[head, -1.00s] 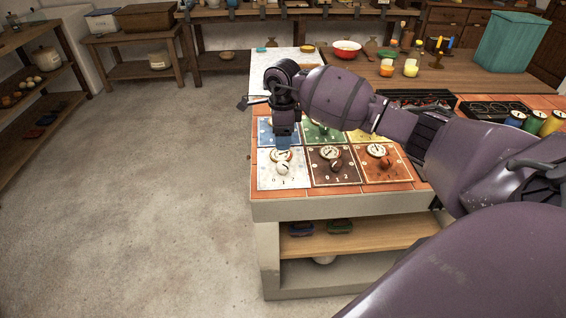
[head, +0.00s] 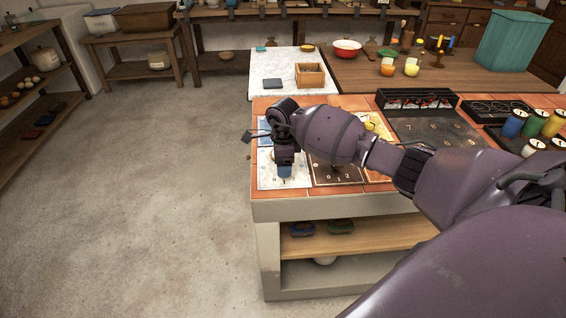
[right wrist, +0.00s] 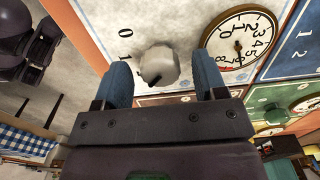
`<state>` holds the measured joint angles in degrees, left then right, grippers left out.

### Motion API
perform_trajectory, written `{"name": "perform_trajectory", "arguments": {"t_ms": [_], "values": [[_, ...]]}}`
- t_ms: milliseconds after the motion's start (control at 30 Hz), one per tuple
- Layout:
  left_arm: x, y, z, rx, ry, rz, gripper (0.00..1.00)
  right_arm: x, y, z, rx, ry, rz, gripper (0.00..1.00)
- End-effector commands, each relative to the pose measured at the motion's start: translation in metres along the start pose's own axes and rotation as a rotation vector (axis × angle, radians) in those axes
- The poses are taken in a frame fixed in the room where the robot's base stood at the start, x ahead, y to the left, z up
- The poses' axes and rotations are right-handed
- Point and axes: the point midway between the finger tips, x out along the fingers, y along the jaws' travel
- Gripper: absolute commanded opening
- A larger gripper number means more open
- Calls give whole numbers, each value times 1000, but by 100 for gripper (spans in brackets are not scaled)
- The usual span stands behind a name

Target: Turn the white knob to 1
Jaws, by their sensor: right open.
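The white knob (right wrist: 158,66) sits on a pale marbled panel (right wrist: 105,15); the panel also shows in the head view (head: 266,179) at the front left of the tiled counter. The knob carries a dark mark, and printed figures, among them a 0, stand beside it. My right gripper (right wrist: 163,80) is open, with one blue finger on each side of the knob in the right wrist view. I cannot tell whether the fingers touch it. In the head view my right gripper (head: 285,171) covers the knob. My left gripper is out of view.
A round dial (right wrist: 240,42) is beside the knob on the same panel. A brown panel (head: 337,177) is to its right. A wooden box (head: 310,82) and several jars (head: 535,122) stand farther back. The floor to the left is clear.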

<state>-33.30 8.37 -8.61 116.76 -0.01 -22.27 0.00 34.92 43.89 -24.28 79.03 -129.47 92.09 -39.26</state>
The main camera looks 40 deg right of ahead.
Motion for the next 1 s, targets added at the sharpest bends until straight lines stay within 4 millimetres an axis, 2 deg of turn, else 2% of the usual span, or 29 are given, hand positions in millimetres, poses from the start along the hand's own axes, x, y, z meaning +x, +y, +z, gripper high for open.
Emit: {"name": "perform_trajectory", "arguments": {"t_ms": [200,500,533,767,1000], "values": [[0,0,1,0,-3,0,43,0,0,0,0,0,0,64],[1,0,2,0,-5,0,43,0,0,0,0,0,0,18],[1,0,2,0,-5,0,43,0,0,0,0,0,0,16],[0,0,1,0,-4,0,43,-1,0,0,22,0,0,16],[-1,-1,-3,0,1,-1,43,-2,-1,-1,140,0,-1,16]]}}
